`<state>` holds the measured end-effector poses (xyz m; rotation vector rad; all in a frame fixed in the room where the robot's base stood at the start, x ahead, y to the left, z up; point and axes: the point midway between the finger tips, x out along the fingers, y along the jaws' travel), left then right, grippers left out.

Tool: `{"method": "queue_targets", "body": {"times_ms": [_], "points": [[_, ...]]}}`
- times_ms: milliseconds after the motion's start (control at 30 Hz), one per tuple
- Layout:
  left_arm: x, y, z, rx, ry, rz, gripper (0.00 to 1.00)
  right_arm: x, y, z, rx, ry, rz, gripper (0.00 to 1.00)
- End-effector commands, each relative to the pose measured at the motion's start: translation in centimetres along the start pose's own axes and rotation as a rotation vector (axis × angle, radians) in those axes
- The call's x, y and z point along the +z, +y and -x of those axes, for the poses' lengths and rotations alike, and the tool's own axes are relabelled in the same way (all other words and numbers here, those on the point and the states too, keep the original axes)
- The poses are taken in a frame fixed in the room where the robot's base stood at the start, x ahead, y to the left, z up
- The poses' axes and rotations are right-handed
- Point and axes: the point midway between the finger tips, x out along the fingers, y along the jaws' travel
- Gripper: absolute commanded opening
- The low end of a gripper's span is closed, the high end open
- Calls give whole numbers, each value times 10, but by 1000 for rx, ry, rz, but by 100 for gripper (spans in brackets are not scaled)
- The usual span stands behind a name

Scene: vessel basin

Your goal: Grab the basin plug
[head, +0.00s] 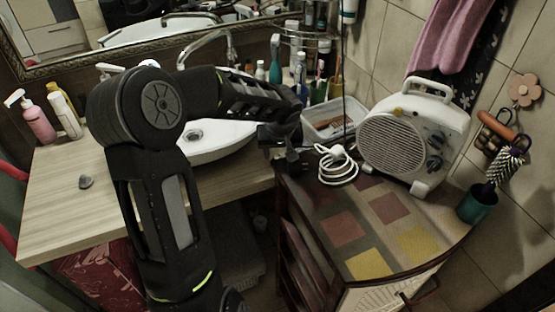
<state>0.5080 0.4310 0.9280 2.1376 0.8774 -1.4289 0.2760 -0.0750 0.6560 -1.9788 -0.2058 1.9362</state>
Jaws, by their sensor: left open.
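A small grey object that looks like the basin plug (85,182) lies on the pale wooden countertop at the left. My left gripper (292,163) is at the right of the basin, near the cabinet's back left corner, far to the right of the plug. It is open and small in view, and I see nothing held in it. My right gripper is out of view.
A pink bottle (38,124) and a white bottle (65,115) stand behind the plug. A fan heater (413,135), a coiled white cable (338,165) and a green cup (477,203) sit on the cabinet. The counter around the plug is clear.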

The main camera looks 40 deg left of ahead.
Motion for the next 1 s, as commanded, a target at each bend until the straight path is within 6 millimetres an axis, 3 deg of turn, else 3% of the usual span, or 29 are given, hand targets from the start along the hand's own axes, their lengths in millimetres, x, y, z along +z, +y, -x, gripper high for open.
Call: {"method": "queue_targets", "body": {"times_ms": [200, 800, 1000], "points": [[0, 0, -24, 1, -2, 0, 45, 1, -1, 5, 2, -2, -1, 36], [0, 0, -24, 1, 0, -1, 45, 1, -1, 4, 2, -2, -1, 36], [0, 0, -24, 1, 0, -1, 29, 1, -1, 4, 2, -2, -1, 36]]}}
